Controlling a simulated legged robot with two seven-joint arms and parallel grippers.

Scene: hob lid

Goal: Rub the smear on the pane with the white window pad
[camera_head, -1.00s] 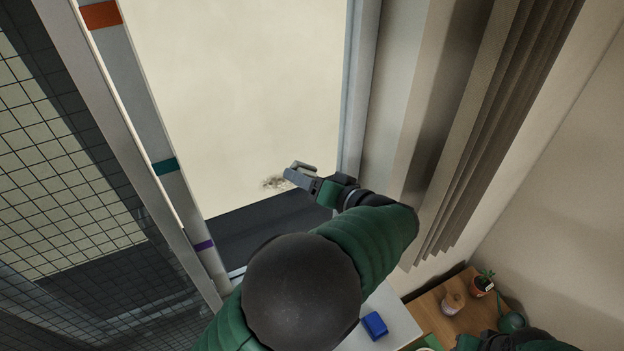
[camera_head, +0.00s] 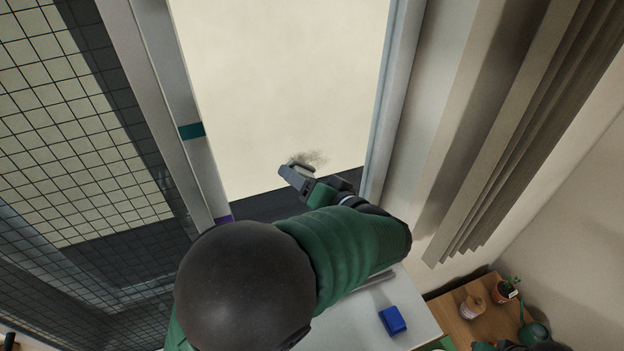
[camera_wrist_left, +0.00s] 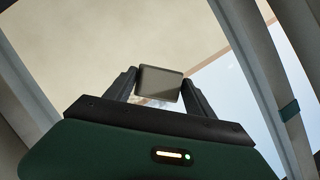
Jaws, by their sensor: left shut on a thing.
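My left gripper (camera_head: 296,175) is shut on the window pad (camera_wrist_left: 160,83), which looks grey in shadow in the left wrist view, held between the two dark fingers. In the head view a small pale edge of the pad (camera_head: 302,166) shows beside the fingertips. The smear (camera_head: 316,157), a brownish-grey smudge low on the pane (camera_head: 285,80), lies just right of and above the fingertips, partly behind the pad. I cannot tell whether the pad touches the glass. My right gripper is not in view; only a dark part of that arm shows at the bottom right edge.
A frame post with a teal band (camera_head: 191,131) stands left of the pane, with a mesh screen (camera_head: 70,130) beyond. Curtains (camera_head: 510,130) hang at the right. A blue block (camera_head: 392,320) lies on the white sill. A wooden surface (camera_head: 465,325) holds a potted plant (camera_head: 506,291) and watering can (camera_head: 535,333).

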